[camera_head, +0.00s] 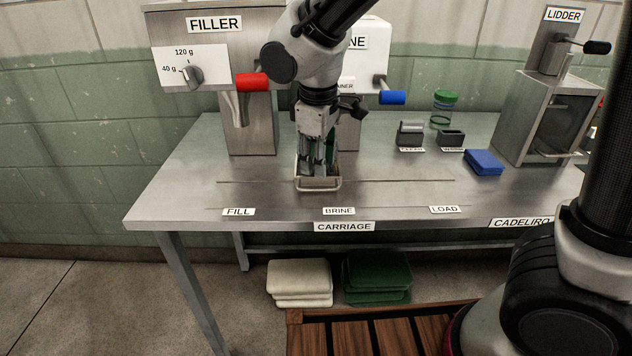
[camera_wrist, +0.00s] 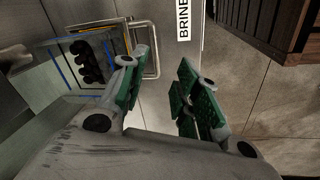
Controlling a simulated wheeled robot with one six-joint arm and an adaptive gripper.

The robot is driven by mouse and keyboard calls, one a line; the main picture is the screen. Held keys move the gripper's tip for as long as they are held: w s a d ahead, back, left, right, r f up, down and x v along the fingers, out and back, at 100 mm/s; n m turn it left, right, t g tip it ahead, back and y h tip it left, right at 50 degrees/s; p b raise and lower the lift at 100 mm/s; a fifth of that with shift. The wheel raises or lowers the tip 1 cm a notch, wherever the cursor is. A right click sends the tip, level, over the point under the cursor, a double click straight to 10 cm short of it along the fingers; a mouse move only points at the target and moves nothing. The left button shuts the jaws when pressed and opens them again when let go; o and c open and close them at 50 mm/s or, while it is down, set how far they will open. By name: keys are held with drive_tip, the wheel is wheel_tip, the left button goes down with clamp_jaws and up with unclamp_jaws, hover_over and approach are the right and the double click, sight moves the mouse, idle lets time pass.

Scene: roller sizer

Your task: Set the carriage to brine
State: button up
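FILL (camera_head: 238,211) and LOAD (camera_head: 445,209) labels lie left and right of BRINE. The filler (camera_head: 250,125) with a red-handled lever stands behind left. A blue-handled brine machine (camera_head: 368,55) is behind my arm. A blue block (camera_head: 484,162) and the lidder (camera_head: 540,115) stand right.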

sight(317, 189)
drive_tip(key=f+n, duration=0.1)
drive_tip(key=f, duration=0.1)
drive_tip(key=w+f+n, duration=0.1)
drive_tip(key=f+n, duration=0.1)
drive_tip(key=f, duration=0.1)
drive_tip(key=w+f+n, duration=0.1)
drive_tip(key=f, duration=0.1)
drive_tip(key=shift+f+n, duration=0.25)
drive_tip(key=shift+n, duration=0.05)
clamp_jaws()
